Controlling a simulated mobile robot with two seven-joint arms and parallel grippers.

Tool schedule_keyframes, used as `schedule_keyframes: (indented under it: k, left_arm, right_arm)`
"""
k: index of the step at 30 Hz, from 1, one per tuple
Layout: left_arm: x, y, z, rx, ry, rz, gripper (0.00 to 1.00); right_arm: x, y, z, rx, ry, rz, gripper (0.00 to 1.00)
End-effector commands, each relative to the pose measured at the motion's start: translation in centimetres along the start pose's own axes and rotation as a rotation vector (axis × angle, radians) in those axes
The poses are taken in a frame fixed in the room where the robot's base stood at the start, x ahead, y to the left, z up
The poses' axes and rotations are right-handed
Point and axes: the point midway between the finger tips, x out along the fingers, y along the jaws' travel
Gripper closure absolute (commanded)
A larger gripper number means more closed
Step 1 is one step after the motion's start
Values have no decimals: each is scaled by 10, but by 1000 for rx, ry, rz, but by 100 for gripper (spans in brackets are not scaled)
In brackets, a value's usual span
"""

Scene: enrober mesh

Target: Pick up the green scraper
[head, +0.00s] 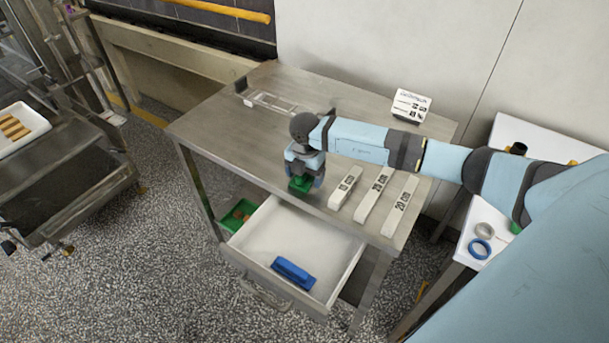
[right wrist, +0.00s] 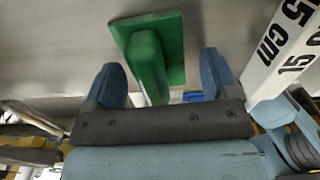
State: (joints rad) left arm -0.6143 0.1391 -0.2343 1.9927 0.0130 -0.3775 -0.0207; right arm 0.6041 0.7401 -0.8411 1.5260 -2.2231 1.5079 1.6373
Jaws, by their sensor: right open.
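The green scraper (head: 300,184) lies on the steel table (head: 222,135) near its front edge, above the open drawer. In the right wrist view the scraper (right wrist: 152,55) shows a flat green plate with a raised handle. My right gripper (head: 304,172) is over the scraper. The gripper partly hides the scraper in the head view. My left gripper is not in view.
Several white length blocks (head: 374,194) lie just right of the gripper. An open drawer (head: 262,237) holds a blue object (head: 293,272). A green bin (head: 238,215) is below left. A white box (head: 410,105) stands at the back. The table's left part is mostly clear.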

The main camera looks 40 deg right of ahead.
Motion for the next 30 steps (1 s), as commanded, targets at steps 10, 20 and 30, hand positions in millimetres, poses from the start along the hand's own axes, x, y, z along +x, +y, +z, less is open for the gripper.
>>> schedule_keyframes:
  k: [10,20,30]
  left_arm:
    - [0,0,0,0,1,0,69]
    - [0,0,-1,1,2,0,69]
    - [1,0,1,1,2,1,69]
  right_arm:
    - [0,0,0,0,0,-1,78]
    - [2,-1,0,0,1,-4,79]
    - [-20,0,0,-1,-1,-1,79]
